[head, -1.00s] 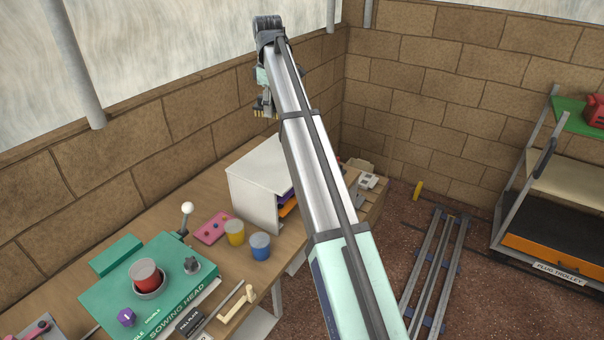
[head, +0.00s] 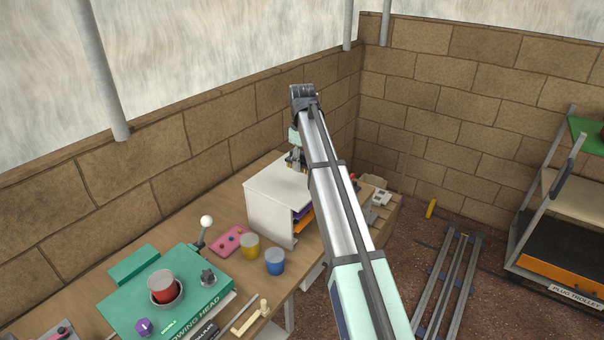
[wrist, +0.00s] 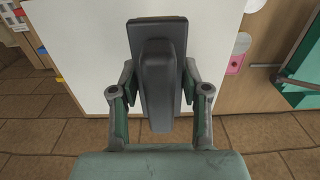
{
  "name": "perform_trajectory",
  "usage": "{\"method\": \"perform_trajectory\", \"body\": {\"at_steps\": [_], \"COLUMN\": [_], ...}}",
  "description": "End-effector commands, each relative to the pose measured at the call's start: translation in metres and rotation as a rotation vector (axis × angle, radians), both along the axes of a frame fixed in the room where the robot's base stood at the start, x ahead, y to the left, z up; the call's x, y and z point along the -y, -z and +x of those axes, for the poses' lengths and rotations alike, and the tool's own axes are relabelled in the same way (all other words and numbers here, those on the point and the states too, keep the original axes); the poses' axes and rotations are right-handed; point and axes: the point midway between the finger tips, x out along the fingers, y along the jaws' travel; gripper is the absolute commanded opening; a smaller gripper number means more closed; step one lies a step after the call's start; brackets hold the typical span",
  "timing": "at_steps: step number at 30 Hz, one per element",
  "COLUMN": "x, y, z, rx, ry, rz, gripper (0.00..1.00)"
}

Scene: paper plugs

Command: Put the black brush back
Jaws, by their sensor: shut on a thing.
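The black brush (wrist: 157,85) fills the middle of the wrist view, a dark block with a rounded grey back or handle. My gripper (wrist: 158,80) is shut on it, one finger on each side. In the head view my gripper (head: 295,160) hangs over the white cabinet (head: 268,210), near its back edge. The cabinet's white top (wrist: 85,70) lies beyond the brush in the wrist view. I cannot tell whether the brush touches the top. My arm hides part of the cabinet in the head view.
Purple and orange sheets (head: 304,218) show in the cabinet's open side. A yellow cup (head: 250,246), a blue cup (head: 275,262) and a pink plate (head: 229,240) stand left of and before it. A green sowing head machine (head: 180,295) is at lower left. The block wall is close behind.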

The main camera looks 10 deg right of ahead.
Motion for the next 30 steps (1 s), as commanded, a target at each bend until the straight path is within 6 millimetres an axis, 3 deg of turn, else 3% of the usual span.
{"method": "perform_trajectory", "body": {"at_steps": [11, 18, 30], "x": [0.0, 0.0, 0.0], "y": [0.029, 0.059, 0.065], "z": [-0.001, -0.001, 0.0], "rx": [-0.001, -0.001, 0.0], "ry": [0.0, -0.001, -0.001], "rz": [0.0, 0.0, 0.0], "gripper": [0.14, 0.14, 0.14]}}
